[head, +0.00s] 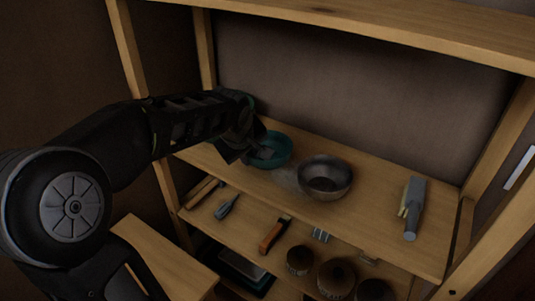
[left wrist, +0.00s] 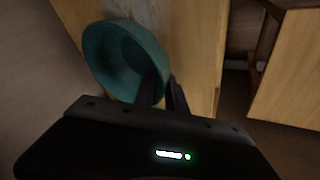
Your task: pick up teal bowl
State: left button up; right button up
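The teal bowl (head: 272,151) stands on the upper wooden shelf, left of a grey metal bowl. In the left wrist view the teal bowl (left wrist: 112,55) shows its open inside. My left gripper (head: 246,152) is at the bowl's near left side, and its dark body hides part of the rim. In the left wrist view my left gripper (left wrist: 162,84) has its two fingers apart, one over the bowl's inside and the other beyond the rim. Contact with the wall is too dark to make out. My right gripper is not in view.
The grey metal bowl (head: 326,177) stands close on the right of the teal bowl. A grey tool-like object (head: 412,208) lies farther right. The lower shelf (head: 203,219) holds small tools and several round containers. Wooden posts (head: 127,48) frame the shelves.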

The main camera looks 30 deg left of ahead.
pick_arm(q)
jog(key=shift+c, duration=0.4)
grip_shut()
dwell(0.9)
